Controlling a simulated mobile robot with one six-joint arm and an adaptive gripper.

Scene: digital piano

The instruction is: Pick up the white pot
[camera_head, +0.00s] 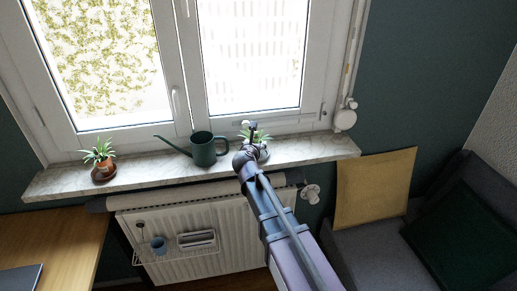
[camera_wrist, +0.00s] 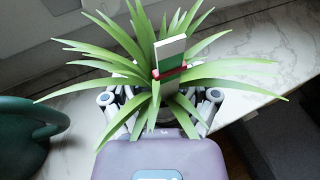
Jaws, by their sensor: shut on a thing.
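The white pot (camera_head: 264,153) stands on the right part of the window sill in the head view, mostly hidden behind my gripper (camera_head: 250,146). Its green spiky plant (camera_head: 261,136) shows above the gripper. In the wrist view the plant's leaves (camera_wrist: 130,42) spread over the pot and cover most of it. A white, green and red tag (camera_wrist: 170,55) stands among the leaves. My gripper (camera_wrist: 160,103) has a finger on each side of the plant and is shut on the pot. Whether the pot touches the sill cannot be told.
A dark green watering can (camera_head: 203,150) stands left of the pot on the marble sill (camera_head: 150,172). A potted plant in terracotta (camera_head: 104,168) is at the sill's left end. The window (camera_head: 250,60) is behind, the radiator (camera_head: 225,235) below, and a yellow cushion (camera_head: 372,185) lower right.

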